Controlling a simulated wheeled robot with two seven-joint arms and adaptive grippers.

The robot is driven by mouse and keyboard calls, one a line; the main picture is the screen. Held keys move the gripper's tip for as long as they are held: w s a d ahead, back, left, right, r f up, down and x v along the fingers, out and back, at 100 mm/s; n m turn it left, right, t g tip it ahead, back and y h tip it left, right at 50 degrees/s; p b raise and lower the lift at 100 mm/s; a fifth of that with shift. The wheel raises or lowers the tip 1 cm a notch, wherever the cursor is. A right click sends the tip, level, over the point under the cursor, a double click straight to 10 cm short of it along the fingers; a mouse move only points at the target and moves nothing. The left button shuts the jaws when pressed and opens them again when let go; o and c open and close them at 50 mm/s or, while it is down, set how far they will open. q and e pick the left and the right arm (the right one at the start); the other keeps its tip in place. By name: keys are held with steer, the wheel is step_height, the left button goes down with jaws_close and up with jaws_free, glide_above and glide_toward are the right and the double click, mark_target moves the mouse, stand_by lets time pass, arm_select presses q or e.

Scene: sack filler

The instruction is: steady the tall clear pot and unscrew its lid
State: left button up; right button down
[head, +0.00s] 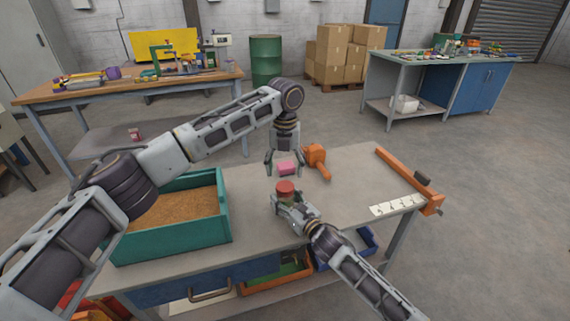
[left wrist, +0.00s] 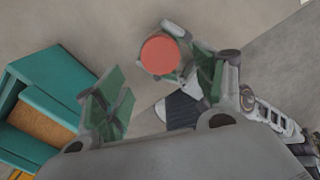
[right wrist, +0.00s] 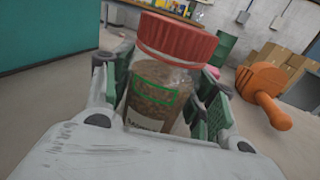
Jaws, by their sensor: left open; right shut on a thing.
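The tall clear pot (right wrist: 158,95) has a red lid (right wrist: 177,38) and holds brown grains; a green mark and a white label show on its side. It stands upright at the bench's middle, and its red lid shows in the head view (head: 285,187). My right gripper (head: 284,203) is shut around the pot's body, one finger on each side, below the lid. My left gripper (head: 284,168) is open and empty, pointing down above and slightly behind the pot. In the left wrist view the lid (left wrist: 161,55) lies beyond the open fingers, apart from them.
A teal bin (head: 228,215) of brown grain stands on the bench at left. A pink block (head: 287,169) and an orange tool (head: 317,160) lie behind the pot. An orange bar clamp (head: 408,178) and a numbered white strip (head: 397,205) lie at right. Bench space right of the pot is clear.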

mark_target(285, 185)
arm_select(q)
steer(key=shift+f, duration=3.4)
steer(key=c, duration=1.1)
steer(key=shift+o, duration=0.2)
steer(key=shift+n, duration=0.3)
